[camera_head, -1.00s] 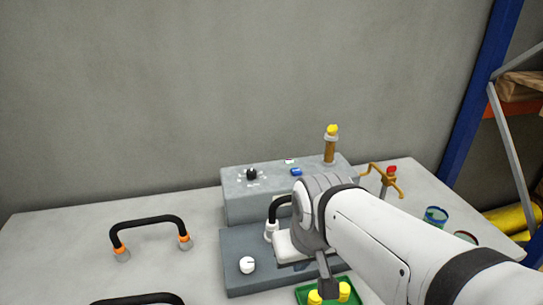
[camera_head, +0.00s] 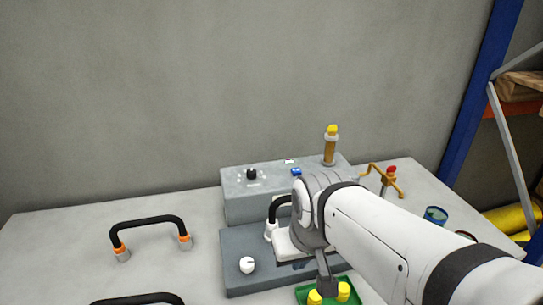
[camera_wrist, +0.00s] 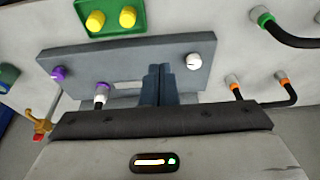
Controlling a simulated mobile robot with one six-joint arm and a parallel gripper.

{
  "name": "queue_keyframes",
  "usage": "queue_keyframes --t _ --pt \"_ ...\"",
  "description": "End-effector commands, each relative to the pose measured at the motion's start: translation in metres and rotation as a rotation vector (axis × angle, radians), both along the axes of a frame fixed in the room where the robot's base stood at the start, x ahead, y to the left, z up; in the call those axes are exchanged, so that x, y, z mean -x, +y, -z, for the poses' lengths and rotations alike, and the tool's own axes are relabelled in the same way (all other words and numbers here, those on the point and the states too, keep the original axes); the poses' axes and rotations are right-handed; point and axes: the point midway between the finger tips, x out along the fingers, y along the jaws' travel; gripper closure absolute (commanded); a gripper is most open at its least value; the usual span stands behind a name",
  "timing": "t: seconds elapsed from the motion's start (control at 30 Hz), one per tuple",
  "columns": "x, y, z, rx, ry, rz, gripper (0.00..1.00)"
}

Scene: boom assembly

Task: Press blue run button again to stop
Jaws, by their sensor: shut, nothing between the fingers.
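The blue button (camera_head: 296,172) is on top of the grey control box (camera_head: 234,203), right of a black knob (camera_head: 251,174). In the head view my arm and white hand (camera_head: 300,242) are in front of the box and nearer to me. In the wrist view my gripper's two dark fingers (camera_wrist: 159,74) are together and empty, over the grey base plate (camera_wrist: 120,58). I cannot see the blue button in the wrist view. My gripper looks clear of the button.
A yellow-topped post (camera_head: 331,146) stands on the box. A white knob (camera_head: 247,265) is on the lower plate, near a black handle (camera_head: 274,210). A green tray (camera_wrist: 83,20) holds yellow parts. Another black handle (camera_head: 147,220) stands left. An orange crank (camera_head: 372,171) is right.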

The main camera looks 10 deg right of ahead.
Motion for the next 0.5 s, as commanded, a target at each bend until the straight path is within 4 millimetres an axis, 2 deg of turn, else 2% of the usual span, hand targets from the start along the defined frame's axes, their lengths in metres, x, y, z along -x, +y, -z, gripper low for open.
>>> queue_keyframes --t 0.17,0.37,0.5 --pt "-0.035 0.002 -0.013 -0.052 -0.031 0.039 1.0" --pt "-0.117 -0.003 -0.036 -0.162 -0.116 0.135 1.0" --pt "-0.179 -0.016 -0.048 -0.234 -0.187 0.216 1.0"
